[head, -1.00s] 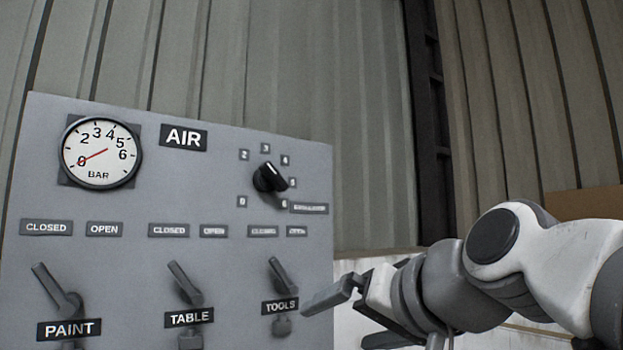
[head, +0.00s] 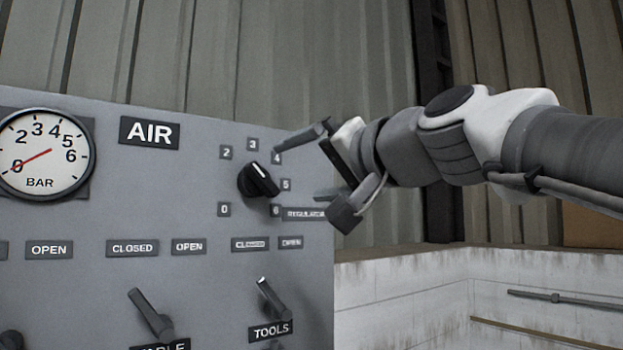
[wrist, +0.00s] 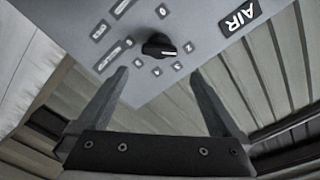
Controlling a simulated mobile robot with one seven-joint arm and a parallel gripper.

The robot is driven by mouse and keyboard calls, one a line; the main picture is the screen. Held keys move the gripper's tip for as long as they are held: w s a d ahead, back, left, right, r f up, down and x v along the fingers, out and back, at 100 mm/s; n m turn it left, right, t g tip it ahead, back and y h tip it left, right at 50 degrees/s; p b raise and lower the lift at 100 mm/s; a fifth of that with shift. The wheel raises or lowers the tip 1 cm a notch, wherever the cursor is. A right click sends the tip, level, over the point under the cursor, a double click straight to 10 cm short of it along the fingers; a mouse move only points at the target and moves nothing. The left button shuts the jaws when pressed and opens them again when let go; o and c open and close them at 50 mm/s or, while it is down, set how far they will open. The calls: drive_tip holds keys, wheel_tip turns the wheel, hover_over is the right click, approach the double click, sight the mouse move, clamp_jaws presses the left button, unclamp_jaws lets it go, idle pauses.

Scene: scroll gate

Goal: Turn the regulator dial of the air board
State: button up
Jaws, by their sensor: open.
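The regulator dial (head: 258,181) is a black knob on the grey air board (head: 190,215), ringed by number labels, with a REGULATOR label at its lower right. A pale mark on the knob points to the upper left in the head view. My gripper (head: 318,163) is open and empty, just right of the dial and apart from it. In the wrist view the dial (wrist: 159,46) lies ahead, beyond and between the two open fingertips (wrist: 160,78). The gauge (head: 42,154) reads about 0 bar.
Below the dial are OPEN and CLOSED labels and levers, including the TOOLS lever (head: 271,299) and another lever (head: 150,314). A low white wall (head: 400,300) stands at the right. Corrugated wall panels (head: 300,60) rise behind the board.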

sight(265, 181)
drive_tip(key=p+x, duration=0.4)
drive_tip(key=x, duration=1.1)
drive_tip(key=shift+w+a, duration=0.15)
drive_tip(key=c, duration=1)
drive_tip(key=shift+f, duration=0.1)
